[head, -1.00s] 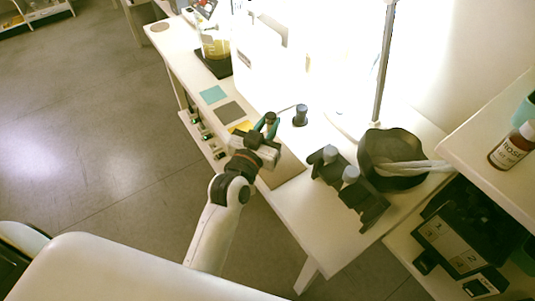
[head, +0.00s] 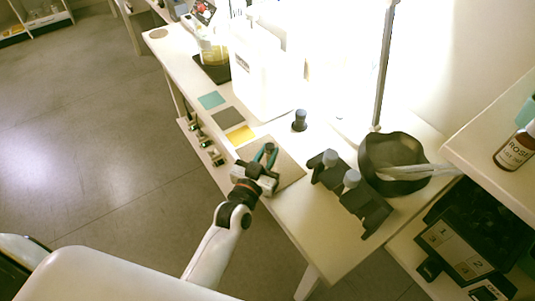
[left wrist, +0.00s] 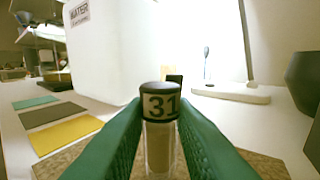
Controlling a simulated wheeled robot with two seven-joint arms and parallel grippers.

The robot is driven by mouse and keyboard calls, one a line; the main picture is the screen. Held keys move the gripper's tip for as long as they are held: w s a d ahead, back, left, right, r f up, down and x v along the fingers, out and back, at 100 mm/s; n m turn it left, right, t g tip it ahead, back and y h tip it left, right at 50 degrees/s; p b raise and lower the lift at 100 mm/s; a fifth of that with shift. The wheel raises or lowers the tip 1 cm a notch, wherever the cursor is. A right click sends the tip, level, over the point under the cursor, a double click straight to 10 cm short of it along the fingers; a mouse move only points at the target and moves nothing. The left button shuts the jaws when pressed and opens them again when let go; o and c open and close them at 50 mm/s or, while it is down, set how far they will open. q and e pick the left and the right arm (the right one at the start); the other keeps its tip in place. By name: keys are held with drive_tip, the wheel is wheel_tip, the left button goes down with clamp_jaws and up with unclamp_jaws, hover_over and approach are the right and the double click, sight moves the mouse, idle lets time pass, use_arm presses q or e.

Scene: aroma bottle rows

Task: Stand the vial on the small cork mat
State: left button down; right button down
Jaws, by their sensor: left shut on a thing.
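My left gripper (head: 268,157) has green fingers and is over the tan rectangular cork board (head: 288,175) at the table's front edge. In the left wrist view its fingers are shut on a clear vial (left wrist: 160,140) with a dark cap and a "31" label. The vial stands upright between the fingers, with brownish contents. Whether its base touches the board cannot be told. The board also shows in the left wrist view (left wrist: 255,165). A small round cork mat (head: 158,33) lies at the table's far left end, empty. My right gripper is not in view.
Teal (head: 211,100), grey (head: 229,117) and yellow (head: 241,135) squares lie in a row, bare. A white water container (head: 262,75) stands behind them. A dark bottle (head: 300,121), a dark rack (head: 350,190) and a black bowl (head: 395,160) are to the right.

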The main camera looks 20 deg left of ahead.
use_arm(q)
drive_tip(key=c, duration=1.3)
unclamp_jaws()
drive_tip(key=shift+f, duration=0.1)
drive_tip(key=shift+o, duration=0.3)
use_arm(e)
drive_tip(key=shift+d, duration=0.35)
use_arm(q)
drive_tip(key=s+a, duration=0.1)
drive_tip(key=s, duration=1.1)
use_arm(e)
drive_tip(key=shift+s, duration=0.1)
use_arm(q)
drive_tip(key=shift+a, duration=0.1)
